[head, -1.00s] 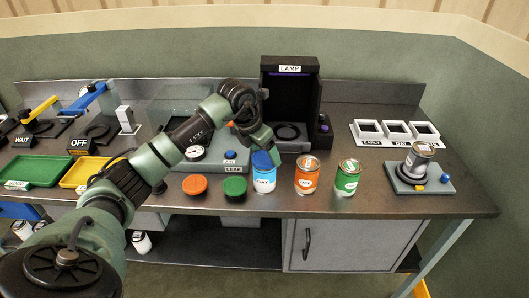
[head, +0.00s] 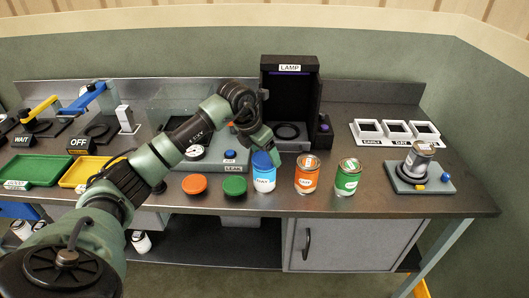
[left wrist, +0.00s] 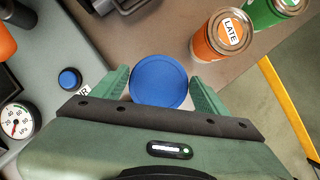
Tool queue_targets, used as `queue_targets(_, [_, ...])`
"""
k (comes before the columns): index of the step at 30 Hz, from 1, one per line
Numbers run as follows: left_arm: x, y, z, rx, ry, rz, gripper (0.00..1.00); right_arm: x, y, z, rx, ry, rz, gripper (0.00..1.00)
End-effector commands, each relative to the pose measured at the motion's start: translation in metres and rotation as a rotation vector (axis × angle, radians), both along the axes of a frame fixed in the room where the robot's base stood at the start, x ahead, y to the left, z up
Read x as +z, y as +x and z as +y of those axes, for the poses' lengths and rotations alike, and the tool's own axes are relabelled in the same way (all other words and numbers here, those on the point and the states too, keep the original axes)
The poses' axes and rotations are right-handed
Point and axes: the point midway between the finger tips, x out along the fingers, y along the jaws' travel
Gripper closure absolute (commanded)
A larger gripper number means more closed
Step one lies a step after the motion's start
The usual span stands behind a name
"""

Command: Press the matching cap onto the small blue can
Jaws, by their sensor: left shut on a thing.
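The small blue can (head: 265,183) stands upright near the front edge of the bench, with a white label band. The blue cap (head: 262,160) is at its top; I cannot tell whether it is fully seated. My left gripper (head: 262,147) comes down over it from above and is shut on the blue cap. In the left wrist view the cap (left wrist: 158,82) is a round blue disc between the two green fingers and hides most of the can below. My right gripper is not in view.
An orange cap (head: 195,184) and a green cap (head: 235,186) lie left of the blue can. An orange can (head: 307,177) and a green can (head: 347,180) stand to its right. The lamp box (head: 290,95) is behind.

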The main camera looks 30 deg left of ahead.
Motion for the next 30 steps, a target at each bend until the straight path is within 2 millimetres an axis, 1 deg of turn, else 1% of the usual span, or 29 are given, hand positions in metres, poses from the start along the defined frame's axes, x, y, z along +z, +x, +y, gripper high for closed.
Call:
queue_targets(22, [-0.0081,-0.0002,0.0002,0.0,0.0,0.001,0.63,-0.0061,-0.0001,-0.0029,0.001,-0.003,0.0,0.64])
queue_targets(30, [-0.0083,-0.0004,0.0,0.0,0.0,0.002,0.63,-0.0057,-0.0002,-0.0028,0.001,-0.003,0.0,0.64])
